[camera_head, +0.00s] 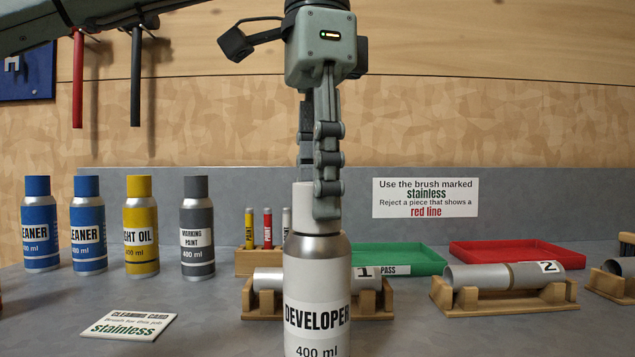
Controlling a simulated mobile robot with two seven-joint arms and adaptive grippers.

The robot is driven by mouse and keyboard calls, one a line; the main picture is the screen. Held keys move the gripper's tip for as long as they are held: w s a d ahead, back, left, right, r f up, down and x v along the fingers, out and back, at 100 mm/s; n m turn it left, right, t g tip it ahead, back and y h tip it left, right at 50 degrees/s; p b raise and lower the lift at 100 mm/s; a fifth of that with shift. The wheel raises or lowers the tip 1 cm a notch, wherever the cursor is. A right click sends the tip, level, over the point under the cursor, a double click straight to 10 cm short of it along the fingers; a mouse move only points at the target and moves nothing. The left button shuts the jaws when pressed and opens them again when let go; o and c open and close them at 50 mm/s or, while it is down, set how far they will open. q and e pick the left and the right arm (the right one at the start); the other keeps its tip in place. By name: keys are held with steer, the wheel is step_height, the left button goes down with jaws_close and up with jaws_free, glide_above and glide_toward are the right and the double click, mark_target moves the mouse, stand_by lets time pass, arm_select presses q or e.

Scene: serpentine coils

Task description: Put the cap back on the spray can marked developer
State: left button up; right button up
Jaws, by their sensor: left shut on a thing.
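The spray can marked DEVELOPER (318,290) stands upright in the front middle, white with a silver shoulder. A white cap (301,212) is at its top, upright and in line with the can. My left gripper (316,192) points down from above and is shut on the cap. One finger is in front of the cap and covers its right part; the other is mostly hidden behind. I cannot tell whether the cap is fully seated on the can. My right gripper is not in view.
Capped cans stand at the left: two blue cleaner cans (88,232), a yellow light oil can (141,235) and a grey marking point can (197,235). Wooden cradles with tubes (505,277), a green tray (425,262) and a red tray (505,247) are right. A card (130,326) lies front left.

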arm_select(q)
steer(key=o, duration=0.8)
steer(key=shift+o, duration=0.2)
steer(key=o, duration=0.5)
step_height(320, 180, up, 8)
steer(key=p, duration=0.6)
steer(key=shift+f+p, duration=0.15)
steer(key=shift+p, duration=0.15)
steer(key=shift+f, duration=0.1)
